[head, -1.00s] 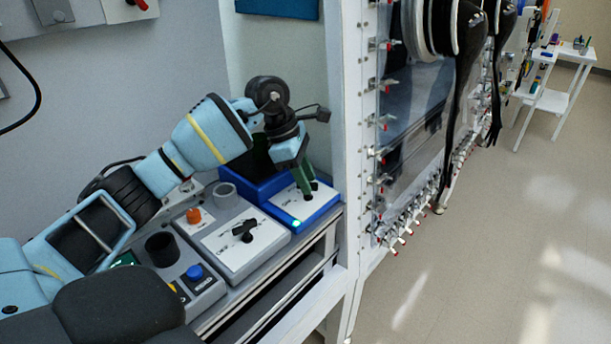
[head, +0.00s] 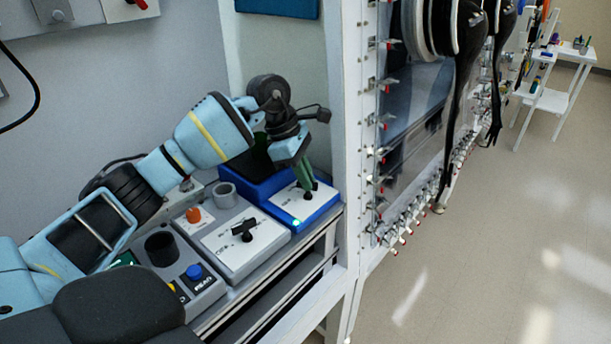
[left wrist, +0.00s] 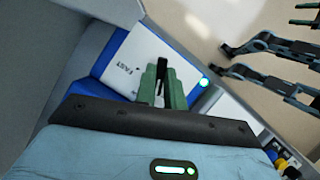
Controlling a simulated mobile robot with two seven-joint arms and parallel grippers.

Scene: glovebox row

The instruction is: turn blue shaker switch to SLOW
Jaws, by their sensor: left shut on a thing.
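The blue shaker (head: 323,212) stands at the far right end of the bench, with a white top panel and a small lit green-cyan lamp (head: 295,223). My left gripper (head: 307,186) reaches down over the panel, its green fingers shut on the black switch. In the left wrist view the switch (left wrist: 160,82) shows between the two fingers. The word FAST reads on the white panel (left wrist: 143,50) to the left of the fingers. The SLOW label is hidden or too small to read.
A grey unit with a black switch (head: 243,230) sits beside the blue shaker. Nearer are an orange button (head: 193,215), a dark round holder (head: 161,249) and a blue button (head: 194,271). A white frame post (head: 348,150) stands close to the right.

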